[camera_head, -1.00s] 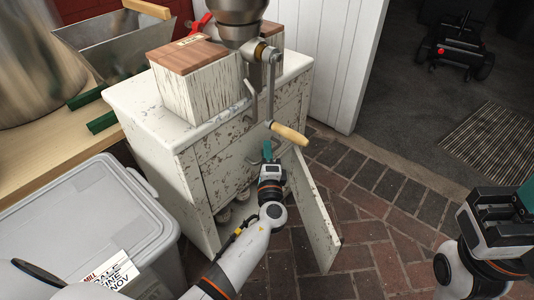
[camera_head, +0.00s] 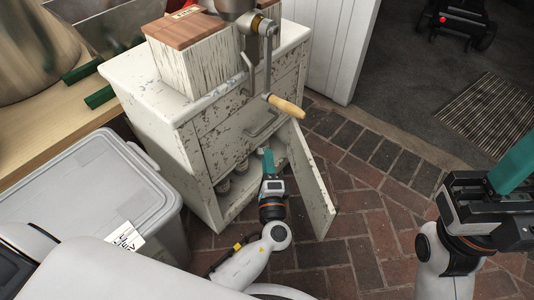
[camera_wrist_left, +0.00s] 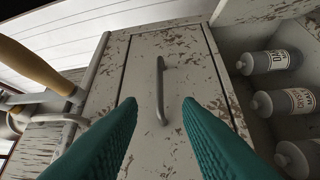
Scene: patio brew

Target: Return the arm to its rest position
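My left arm reaches in from the lower left in the head view. My left gripper (camera_head: 267,162) is in front of the white chipped cabinet (camera_head: 165,125), beside its open door (camera_head: 312,185). In the left wrist view the teal fingers of the left gripper (camera_wrist_left: 160,112) stand apart with nothing between them. A drawer front with a metal handle (camera_wrist_left: 161,90) lies beyond them. My right gripper (camera_head: 500,195) is at the right edge of the head view, over the brick floor. One teal finger shows, and its opening cannot be made out.
A grinder with a wooden crank handle (camera_head: 287,106) overhangs the cabinet front. Several bottles, one of them here (camera_wrist_left: 298,101), stand inside the cabinet. A grey lidded bin (camera_head: 85,200) is at the left. Brick floor (camera_head: 375,225) is clear between the door and my right arm.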

